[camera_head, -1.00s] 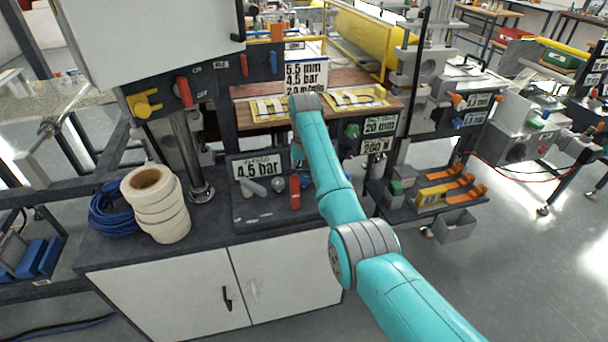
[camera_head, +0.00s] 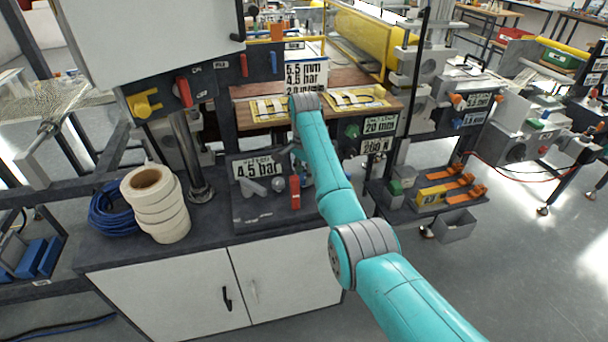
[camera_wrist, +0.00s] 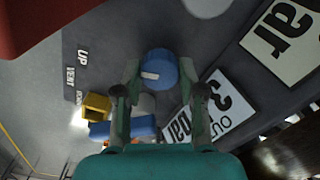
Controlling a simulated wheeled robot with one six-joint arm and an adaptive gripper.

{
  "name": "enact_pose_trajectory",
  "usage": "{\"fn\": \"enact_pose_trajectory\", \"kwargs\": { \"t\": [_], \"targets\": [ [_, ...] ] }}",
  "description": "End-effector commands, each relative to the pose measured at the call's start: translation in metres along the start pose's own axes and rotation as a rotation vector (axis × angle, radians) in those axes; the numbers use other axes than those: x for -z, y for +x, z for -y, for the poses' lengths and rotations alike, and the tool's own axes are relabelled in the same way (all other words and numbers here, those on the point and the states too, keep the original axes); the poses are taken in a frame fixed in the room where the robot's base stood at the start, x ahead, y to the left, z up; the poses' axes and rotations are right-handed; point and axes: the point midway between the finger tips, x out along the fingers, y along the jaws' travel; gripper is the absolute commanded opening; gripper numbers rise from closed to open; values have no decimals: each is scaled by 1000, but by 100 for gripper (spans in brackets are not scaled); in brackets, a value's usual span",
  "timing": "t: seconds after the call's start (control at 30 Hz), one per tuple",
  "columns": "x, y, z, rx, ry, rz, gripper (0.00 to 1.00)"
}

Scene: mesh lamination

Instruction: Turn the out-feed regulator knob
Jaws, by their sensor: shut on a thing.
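The out-feed regulator knob (camera_wrist: 160,68) is a round blue knob with a pale mark on its face, in the upper middle of the wrist view. My gripper (camera_wrist: 160,74) has one finger on each side of it and is shut on it. A white sign (camera_wrist: 222,108) reading "OUT" and "bar" is just right of the knob, partly covered by the right finger. In the head view my teal arm hides the gripper and the knob.
A yellow block (camera_wrist: 96,107) and a blue part (camera_wrist: 122,128) sit left of my gripper. A second "bar" sign (camera_wrist: 285,38) is at the upper right. A red part (camera_wrist: 60,22) fills the upper left corner. Tape rolls (camera_head: 155,205) stand on the cabinet at left.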

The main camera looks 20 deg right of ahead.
Motion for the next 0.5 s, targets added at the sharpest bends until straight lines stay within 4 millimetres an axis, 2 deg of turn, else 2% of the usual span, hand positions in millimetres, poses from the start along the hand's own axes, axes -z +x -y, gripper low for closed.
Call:
{"fn": "enact_pose_trajectory", "kwargs": {
  "t": [0.5],
  "targets": [
    [0,0,0,0,434,0,5]
  ]
}}
